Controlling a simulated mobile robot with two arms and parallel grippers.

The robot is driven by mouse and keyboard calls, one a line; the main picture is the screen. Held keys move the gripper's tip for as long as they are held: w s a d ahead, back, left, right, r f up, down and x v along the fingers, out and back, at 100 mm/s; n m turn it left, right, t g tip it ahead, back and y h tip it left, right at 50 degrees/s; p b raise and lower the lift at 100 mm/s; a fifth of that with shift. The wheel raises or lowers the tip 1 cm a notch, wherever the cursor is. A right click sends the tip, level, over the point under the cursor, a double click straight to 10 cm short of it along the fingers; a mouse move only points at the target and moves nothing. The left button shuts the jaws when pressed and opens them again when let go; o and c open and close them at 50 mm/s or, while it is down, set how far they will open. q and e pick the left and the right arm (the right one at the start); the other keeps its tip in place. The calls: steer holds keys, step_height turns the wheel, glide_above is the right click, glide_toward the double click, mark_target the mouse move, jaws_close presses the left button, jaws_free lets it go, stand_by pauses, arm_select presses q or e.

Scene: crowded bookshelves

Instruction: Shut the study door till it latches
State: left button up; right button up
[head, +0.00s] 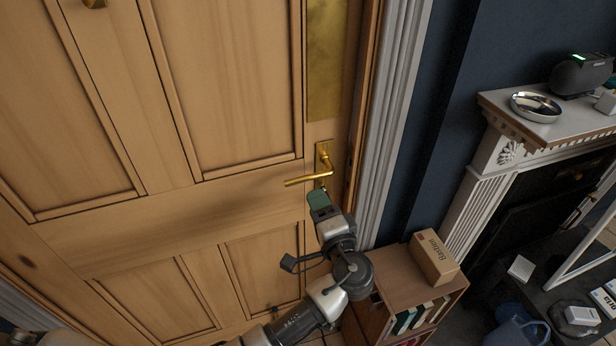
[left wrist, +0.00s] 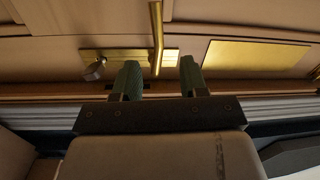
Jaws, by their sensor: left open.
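The study door (head: 220,80) is a pale wooden panelled door filling the left of the head view. It stands at or very near its white frame (head: 400,110); I cannot tell whether it is latched. Its brass lever handle (head: 308,180) points left from a brass plate. My left gripper (head: 321,190) is just below the handle, near the plate. In the left wrist view the green fingers of my left gripper (left wrist: 160,78) are apart, with the brass lever (left wrist: 156,35) lined up between them; contact is not clear. My right gripper is not in view.
A low wooden bookcase (head: 398,281) with a tan box (head: 433,258) on top stands right of the door frame, close to my left arm. A white fireplace mantel (head: 545,132) carries a silver bowl (head: 535,105) and a dark device (head: 580,76).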

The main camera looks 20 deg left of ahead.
mark_target(305, 181)
arm_select(q)
steer(key=p+x, duration=0.2)
steer(key=x, duration=0.7)
steer(key=shift+p, duration=0.35)
steer(key=shift+w+a+f, duration=0.1)
steer(key=shift+w+a, duration=0.4)
steer(key=shift+w, duration=0.05)
jaws_close()
